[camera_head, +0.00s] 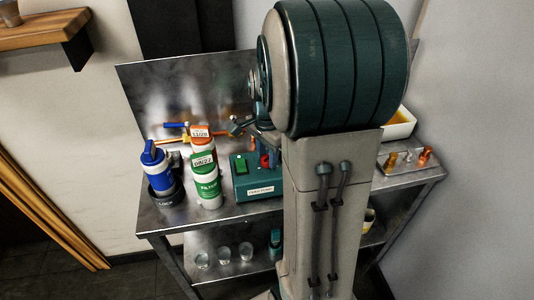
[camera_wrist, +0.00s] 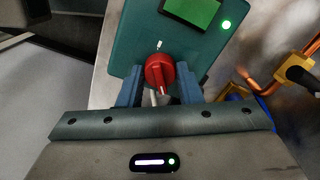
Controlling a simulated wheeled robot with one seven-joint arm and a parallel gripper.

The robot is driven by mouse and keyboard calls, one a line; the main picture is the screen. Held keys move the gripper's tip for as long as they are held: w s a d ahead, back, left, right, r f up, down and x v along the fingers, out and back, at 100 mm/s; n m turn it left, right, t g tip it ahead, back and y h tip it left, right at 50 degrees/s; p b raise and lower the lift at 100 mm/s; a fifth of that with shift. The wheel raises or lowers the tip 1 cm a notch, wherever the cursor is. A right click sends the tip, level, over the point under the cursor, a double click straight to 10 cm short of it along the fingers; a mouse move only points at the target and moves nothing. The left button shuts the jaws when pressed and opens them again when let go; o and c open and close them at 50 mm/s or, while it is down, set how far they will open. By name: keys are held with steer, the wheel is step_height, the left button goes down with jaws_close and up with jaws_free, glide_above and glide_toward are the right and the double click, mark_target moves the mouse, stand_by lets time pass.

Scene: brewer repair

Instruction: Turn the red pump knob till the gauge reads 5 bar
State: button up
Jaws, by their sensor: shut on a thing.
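The red pump knob (camera_wrist: 159,71) sits on the face of a teal pump box (camera_wrist: 145,40) in the wrist view. My gripper (camera_wrist: 158,82) has its two blue fingers on either side of the knob and is shut on it. A small white mark is on the box just above the knob. The teal box (camera_head: 242,188) also stands on the bench in the head view, with a green square and a white label. A little of the red knob (camera_head: 265,160) shows there beside my arm, which hides much of that area. I cannot make out a gauge or its reading.
Glasses (camera_head: 224,253) stand on the lower shelf.

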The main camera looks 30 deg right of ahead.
mark_target(267, 156)
steer(key=o, duration=1)
steer(key=shift+c, duration=0.2)
step_height(267, 156, up, 14)
steer(key=shift+f, duration=0.1)
steer(key=s+a+f+n+t, duration=0.3)
steer(key=s+a+f+n, duration=0.5)
steer(key=s+a+n, duration=0.4)
steer(key=n, duration=0.3)
steer(key=shift+s+a+n, duration=0.15)
steer(key=shift+s+n, duration=0.15)
steer(key=shift+s, duration=0.05)
